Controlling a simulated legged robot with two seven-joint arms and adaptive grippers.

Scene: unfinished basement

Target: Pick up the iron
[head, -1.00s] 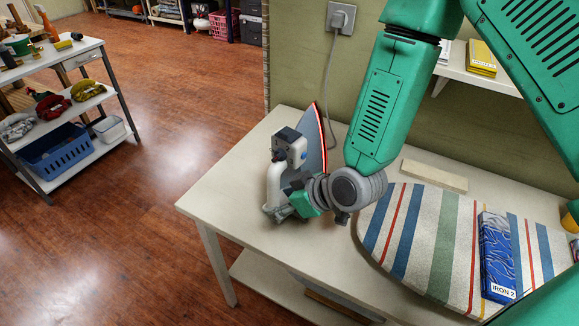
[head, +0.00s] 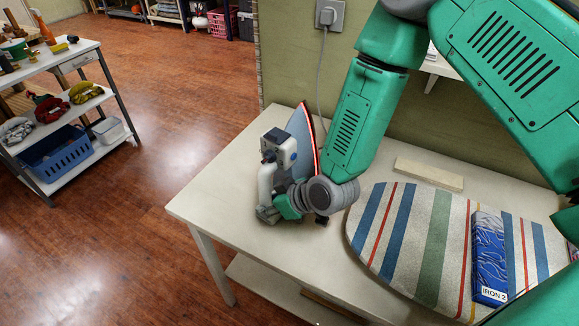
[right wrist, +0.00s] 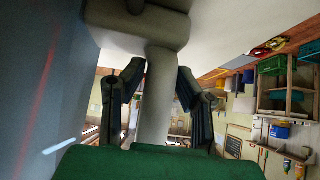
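The iron (head: 301,131) stands upright on the table's left part, its grey soleplate with a red edge facing right and its pale handle (head: 265,184) on the left. My right gripper (head: 267,212) is low at the handle. In the right wrist view the handle (right wrist: 157,100) passes between the two dark fingers (right wrist: 162,78). The fingertips are close on both sides, but I cannot tell whether they press on it. The iron's base appears to rest on the table. My left gripper is not in view.
The white table (head: 215,190) has bare space around the iron. A striped ironing board (head: 437,240) lies to the right with a blue box marked IRON 2 (head: 489,255). A cord hangs from the wall outlet (head: 330,14). A shelf cart (head: 100,100) stands at left.

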